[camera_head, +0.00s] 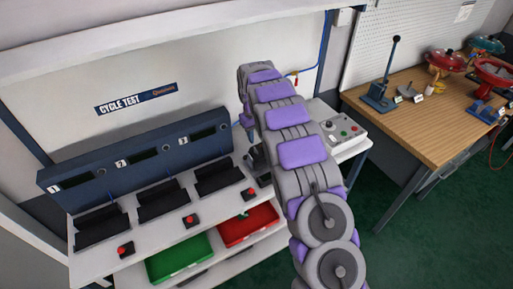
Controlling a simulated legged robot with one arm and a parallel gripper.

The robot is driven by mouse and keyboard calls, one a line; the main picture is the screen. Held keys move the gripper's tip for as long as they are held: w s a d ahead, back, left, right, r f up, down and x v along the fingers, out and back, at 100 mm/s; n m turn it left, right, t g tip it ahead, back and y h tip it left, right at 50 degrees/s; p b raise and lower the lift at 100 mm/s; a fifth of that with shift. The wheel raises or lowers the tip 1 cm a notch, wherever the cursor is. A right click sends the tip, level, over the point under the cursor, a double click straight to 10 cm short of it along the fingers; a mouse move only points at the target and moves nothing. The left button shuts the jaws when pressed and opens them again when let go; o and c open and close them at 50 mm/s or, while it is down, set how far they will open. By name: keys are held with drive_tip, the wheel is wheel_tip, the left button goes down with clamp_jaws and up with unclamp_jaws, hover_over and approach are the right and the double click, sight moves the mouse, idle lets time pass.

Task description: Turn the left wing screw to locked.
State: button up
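My purple and grey arm reaches up through the middle of the picture and bends down at its far end over the right part of the white bench (105,264). My gripper (247,123) is mostly hidden by the arm, and its fingers are too small to make out. A dark fixture (256,157) stands on the bench just below it, partly covered by the arm. I cannot make out the left wing screw or its position. I cannot tell whether my gripper touches anything.
A blue test panel (120,158) numbered 1 to 3 stands behind black trays and red buttons. A control box (342,130) sits right of the arm. Green (180,258) and red (247,226) bins lie on the lower shelf. A wooden table (436,115) with valves stands right.

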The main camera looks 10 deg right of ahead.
sight(255, 149)
drive_tip(key=f, duration=0.6)
drive_tip(key=shift+a+b, duration=0.35)
drive_tip(key=shift+d+f, duration=0.15)
drive_tip(key=shift+d, duration=0.25)
drive_tip(key=shift+a, duration=0.2)
clamp_jaws()
